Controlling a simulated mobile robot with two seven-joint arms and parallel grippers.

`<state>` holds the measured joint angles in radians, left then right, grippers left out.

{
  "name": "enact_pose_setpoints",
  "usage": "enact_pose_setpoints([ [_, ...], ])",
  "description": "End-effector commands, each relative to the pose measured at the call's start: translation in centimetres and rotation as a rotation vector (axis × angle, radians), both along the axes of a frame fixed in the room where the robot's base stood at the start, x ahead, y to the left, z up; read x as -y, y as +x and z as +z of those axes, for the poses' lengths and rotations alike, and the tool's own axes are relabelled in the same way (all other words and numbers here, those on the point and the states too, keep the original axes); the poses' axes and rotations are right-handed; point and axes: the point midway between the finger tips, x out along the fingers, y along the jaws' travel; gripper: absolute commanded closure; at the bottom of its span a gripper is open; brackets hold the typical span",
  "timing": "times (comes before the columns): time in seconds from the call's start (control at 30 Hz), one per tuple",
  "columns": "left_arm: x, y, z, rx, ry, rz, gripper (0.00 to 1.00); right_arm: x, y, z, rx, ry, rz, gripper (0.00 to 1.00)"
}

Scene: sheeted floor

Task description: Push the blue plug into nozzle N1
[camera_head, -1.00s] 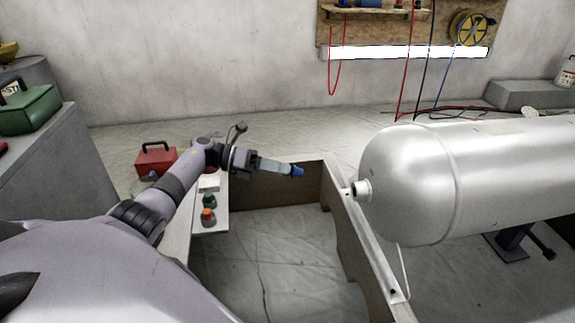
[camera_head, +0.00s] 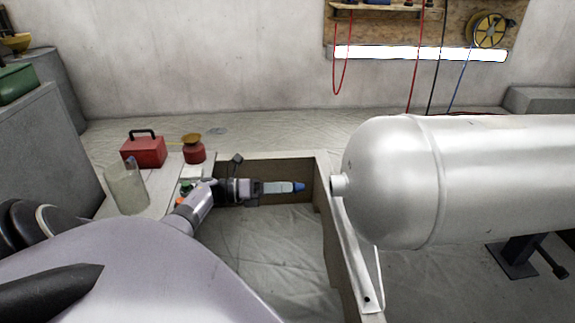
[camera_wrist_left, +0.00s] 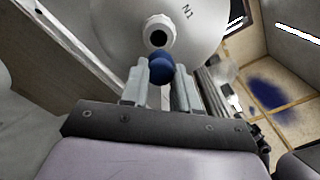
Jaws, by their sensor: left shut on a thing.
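My left gripper (camera_head: 282,187) is shut on the blue plug (camera_head: 299,187), which sticks out from its fingertips and points right in the head view. Nozzle N1 (camera_head: 338,186) is a short open stub on the rounded end of the silver tank (camera_head: 400,180). The plug is roughly level with the nozzle and a short gap to its left. In the left wrist view the plug (camera_wrist_left: 162,68) sits between the fingertips (camera_wrist_left: 160,82), just below the dark opening of the nozzle (camera_wrist_left: 159,34), with the "N1" mark beside it. My right gripper is not in view.
A wooden frame with a metal-edged wall (camera_head: 345,235) stands below the tank's end. At the left are a red toolbox (camera_head: 144,151), a clear jug (camera_head: 126,186) and a red can (camera_head: 194,151). An orange and a green plug are partly hidden behind my arm.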

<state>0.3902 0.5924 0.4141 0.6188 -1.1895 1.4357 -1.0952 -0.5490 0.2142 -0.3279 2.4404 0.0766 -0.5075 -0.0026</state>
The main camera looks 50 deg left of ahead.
Motion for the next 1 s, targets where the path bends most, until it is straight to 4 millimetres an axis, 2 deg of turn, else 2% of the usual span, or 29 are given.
enact_pose_setpoints([
  [0.57,-0.2,-0.3,-0.6,0.001,0.0,0.006,1.0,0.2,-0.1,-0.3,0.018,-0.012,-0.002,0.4],
  [1.0,2.6,3.3,-0.3,0.004,-0.004,0.007,1.0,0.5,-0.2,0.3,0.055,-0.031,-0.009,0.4],
])
